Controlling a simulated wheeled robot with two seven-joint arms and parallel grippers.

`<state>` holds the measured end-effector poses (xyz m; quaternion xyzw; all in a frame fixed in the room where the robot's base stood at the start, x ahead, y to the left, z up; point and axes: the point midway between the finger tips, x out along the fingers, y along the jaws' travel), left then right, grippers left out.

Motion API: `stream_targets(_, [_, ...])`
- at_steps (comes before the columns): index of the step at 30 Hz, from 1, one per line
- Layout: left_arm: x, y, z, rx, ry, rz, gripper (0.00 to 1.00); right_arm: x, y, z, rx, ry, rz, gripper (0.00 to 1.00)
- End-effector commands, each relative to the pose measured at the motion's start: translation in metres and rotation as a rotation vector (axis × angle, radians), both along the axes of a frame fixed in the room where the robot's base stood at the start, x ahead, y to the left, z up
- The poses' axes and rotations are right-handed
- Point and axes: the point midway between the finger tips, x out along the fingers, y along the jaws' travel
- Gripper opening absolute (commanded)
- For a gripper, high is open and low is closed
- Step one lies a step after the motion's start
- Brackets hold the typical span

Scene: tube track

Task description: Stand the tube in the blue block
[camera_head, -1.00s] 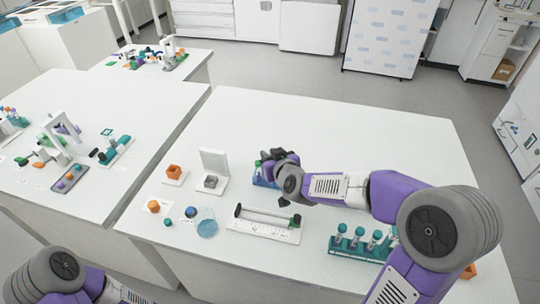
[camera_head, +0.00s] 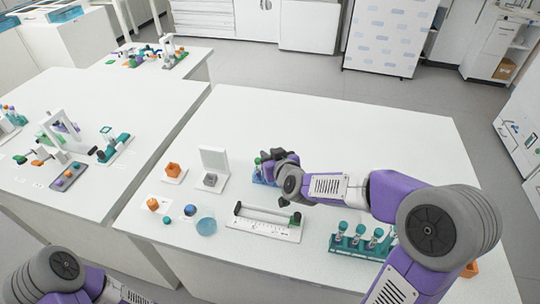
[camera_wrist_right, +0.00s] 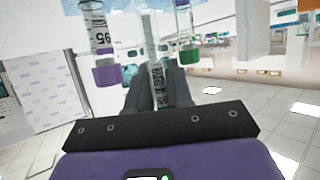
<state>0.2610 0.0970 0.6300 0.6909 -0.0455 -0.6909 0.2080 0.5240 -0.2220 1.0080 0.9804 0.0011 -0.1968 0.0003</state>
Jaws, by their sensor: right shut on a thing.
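The blue block (camera_head: 259,180) stands on the near-centre table, largely hidden behind my right gripper (camera_head: 268,162). A green-capped tube (camera_head: 257,162) shows upright just left of the gripper. In the right wrist view, which is upside down, my right gripper's fingers (camera_wrist_right: 156,85) are shut on a clear tube (camera_wrist_right: 157,75) with printed marks. A purple-capped tube (camera_wrist_right: 106,70) shows left of the fingers and a green-capped tube (camera_wrist_right: 188,50) to the right. Whether the held tube touches the block is hidden. My left gripper is outside the head view.
A teal rack (camera_head: 350,247) with several teal-capped tubes stands at the near right under my right arm. The table's far side is clear.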

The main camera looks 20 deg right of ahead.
Motion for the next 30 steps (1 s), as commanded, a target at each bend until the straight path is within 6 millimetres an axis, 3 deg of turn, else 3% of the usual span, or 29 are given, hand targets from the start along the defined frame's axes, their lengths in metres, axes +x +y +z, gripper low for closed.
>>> stream_targets(30, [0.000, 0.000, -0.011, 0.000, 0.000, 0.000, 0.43, 0.000, 0.000, -0.013, 0.001, 0.001, 0.000, 0.03])
